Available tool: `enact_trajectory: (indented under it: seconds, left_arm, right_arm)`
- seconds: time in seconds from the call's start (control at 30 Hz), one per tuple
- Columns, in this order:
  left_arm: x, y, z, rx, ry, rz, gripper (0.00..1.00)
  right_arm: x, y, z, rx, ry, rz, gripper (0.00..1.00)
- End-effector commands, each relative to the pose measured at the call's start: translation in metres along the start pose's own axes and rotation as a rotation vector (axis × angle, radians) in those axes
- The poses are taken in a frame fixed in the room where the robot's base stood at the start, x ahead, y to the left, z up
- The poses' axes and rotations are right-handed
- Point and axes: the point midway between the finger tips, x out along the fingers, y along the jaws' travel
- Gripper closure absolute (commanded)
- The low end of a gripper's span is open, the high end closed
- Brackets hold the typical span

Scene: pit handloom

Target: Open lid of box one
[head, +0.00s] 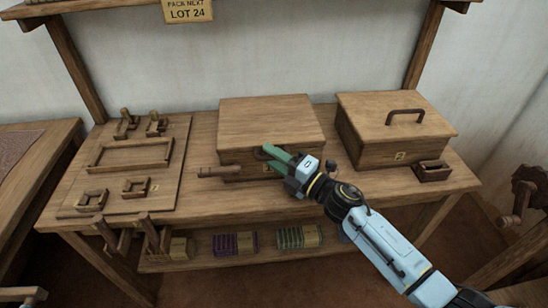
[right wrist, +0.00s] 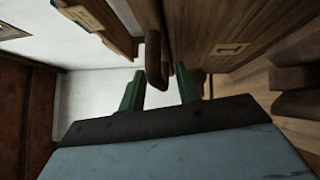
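Box one (head: 245,167) is the left wooden box on the bench, and its flat lid (head: 270,120) is down. In the right wrist view its label "1" (right wrist: 230,48) shows on the wooden face. My right gripper (head: 268,152) is at the upper front of box one, its green fingers pointing left. In the right wrist view the fingers (right wrist: 160,90) are apart, with a brown wooden handle (right wrist: 155,60) in or just beyond the gap. I cannot tell if they touch it. The fingers hide part of the handle in the head view. My left gripper is not in view.
A second box (head: 385,152) with a handle on its lid stands to the right, a small wooden tray (head: 432,171) before it. A wooden peg (head: 220,171) lies at box one's front left. A board with wooden parts (head: 112,188) is at left. A shelf (head: 210,261) holds bundles.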

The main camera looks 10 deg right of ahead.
Motion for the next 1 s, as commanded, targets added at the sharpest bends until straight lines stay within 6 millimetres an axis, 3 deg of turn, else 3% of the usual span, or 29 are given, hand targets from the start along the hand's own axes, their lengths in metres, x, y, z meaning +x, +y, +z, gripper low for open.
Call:
enact_trajectory:
  seconds: [0.23,0.5,0.83,1.0]
  left_arm:
    - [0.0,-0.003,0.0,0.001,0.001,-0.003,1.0]
    - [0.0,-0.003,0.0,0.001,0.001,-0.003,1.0]
    - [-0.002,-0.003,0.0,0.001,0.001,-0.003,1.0]
    - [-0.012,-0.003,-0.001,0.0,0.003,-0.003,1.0]
  right_arm:
    - [0.001,0.0,0.0,0.001,0.0,0.0,0.68]
    - [0.0,0.0,0.0,0.001,0.0,0.0,1.0]
    - [0.0,0.001,0.0,0.002,0.0,-0.001,1.0]
    - [0.001,0.007,0.002,0.012,-0.001,-0.011,1.0]
